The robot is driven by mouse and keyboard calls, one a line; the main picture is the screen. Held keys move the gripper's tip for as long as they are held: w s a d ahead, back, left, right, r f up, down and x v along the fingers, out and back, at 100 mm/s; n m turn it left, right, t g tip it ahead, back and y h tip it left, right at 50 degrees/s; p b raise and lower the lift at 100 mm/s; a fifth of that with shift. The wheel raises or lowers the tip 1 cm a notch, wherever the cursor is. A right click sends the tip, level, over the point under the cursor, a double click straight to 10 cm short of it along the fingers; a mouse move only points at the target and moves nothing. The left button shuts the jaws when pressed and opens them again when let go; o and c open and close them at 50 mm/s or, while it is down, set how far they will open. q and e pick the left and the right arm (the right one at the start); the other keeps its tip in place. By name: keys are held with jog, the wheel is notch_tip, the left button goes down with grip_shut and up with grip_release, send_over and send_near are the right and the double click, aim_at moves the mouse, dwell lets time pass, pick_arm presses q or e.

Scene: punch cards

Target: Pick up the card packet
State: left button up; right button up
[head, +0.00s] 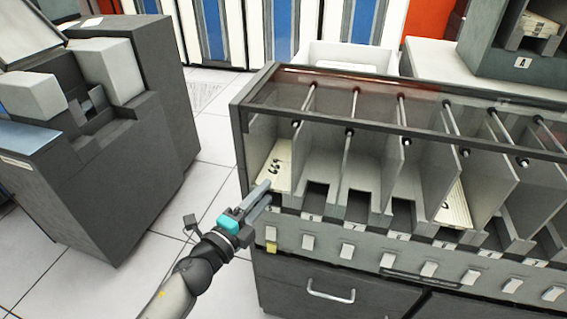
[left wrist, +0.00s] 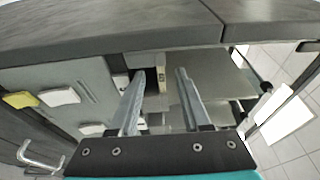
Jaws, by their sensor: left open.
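A cream card packet (head: 276,166) with dark marks lies in the leftmost pocket of the grey card sorter (head: 408,160). My left gripper (head: 264,192) is at the front edge of that pocket, its fingers pointing toward the packet. The left wrist view shows the left gripper (left wrist: 159,88) open, with a narrow cream end that looks like the packet (left wrist: 161,74) lying between and beyond the fingertips. I cannot tell whether either finger touches it. A second cream packet (head: 455,208) lies in a pocket farther right. My right gripper is not in view.
Thin grey dividers and rods separate the pockets under a clear top cover (head: 375,92). Pale switches and a drawer handle (head: 330,293) line the sorter's front. A dark grey machine (head: 95,140) stands at left, with open tiled floor between. A white bin (head: 345,57) is behind.

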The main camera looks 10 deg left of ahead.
aim_at(273, 180)
pick_arm(q)
jog(key=shift+a+b+x, duration=0.1)
jog(key=shift+b+x, duration=0.05)
jog(key=shift+x, duration=1.1)
jog(key=shift+a+b+x, duration=0.15)
jog(key=shift+x, duration=1.15)
grip_shut()
jog(key=shift+r, duration=0.1)
